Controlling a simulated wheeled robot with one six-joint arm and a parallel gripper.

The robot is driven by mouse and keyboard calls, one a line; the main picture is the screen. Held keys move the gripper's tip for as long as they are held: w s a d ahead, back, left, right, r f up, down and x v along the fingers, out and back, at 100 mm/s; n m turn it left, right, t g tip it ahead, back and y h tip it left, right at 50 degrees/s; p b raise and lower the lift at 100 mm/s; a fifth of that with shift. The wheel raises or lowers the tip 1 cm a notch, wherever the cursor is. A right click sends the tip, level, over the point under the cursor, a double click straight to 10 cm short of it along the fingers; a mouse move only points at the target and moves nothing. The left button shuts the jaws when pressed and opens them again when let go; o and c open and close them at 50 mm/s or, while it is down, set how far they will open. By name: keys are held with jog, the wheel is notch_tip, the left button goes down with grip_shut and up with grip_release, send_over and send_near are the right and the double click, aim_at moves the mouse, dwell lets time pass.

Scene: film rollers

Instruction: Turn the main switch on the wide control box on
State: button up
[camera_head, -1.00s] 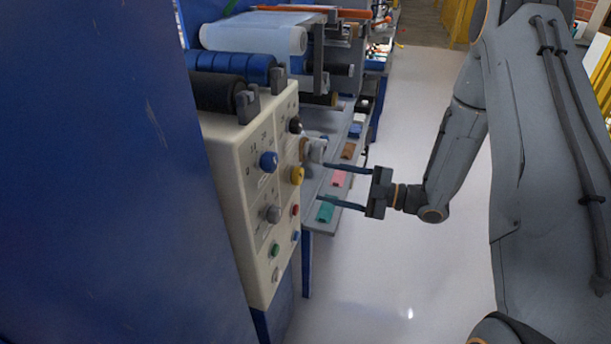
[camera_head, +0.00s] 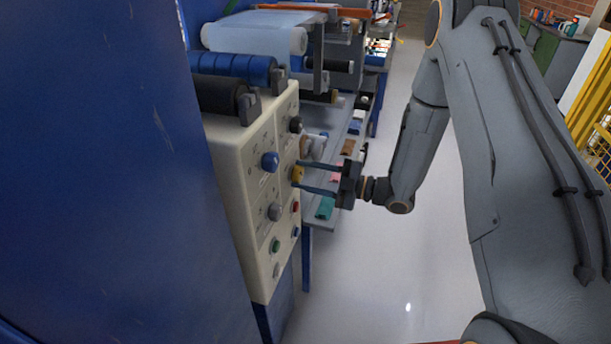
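The wide control box (camera_head: 232,165) is cream-coloured and fixed at the end of the blue machine. Its face carries several knobs and buttons: a blue knob (camera_head: 270,162), a black knob (camera_head: 296,124), a yellow knob (camera_head: 297,173), a grey knob (camera_head: 275,212), a red button (camera_head: 295,207), and a green button (camera_head: 275,246). I cannot read which is the main switch. My gripper (camera_head: 302,175) is open, its two fingers pointing left at the box, with the tips close to the yellow knob. Whether they touch it I cannot tell.
A blue panel (camera_head: 95,170) fills the left side. Film rollers (camera_head: 255,40) sit above and behind the box. A shelf with coloured blocks, such as a teal one (camera_head: 325,208), lies behind my gripper. The pale floor (camera_head: 400,270) is clear at right.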

jog(key=c, duration=0.5)
jog(key=shift+o, duration=0.2)
jog(key=m, duration=0.5)
jog(key=shift+m, duration=0.3)
jog(key=m, duration=0.4)
jog(key=shift+w+m, duration=0.1)
jog(key=shift+m, duration=2)
jog(key=o, duration=1)
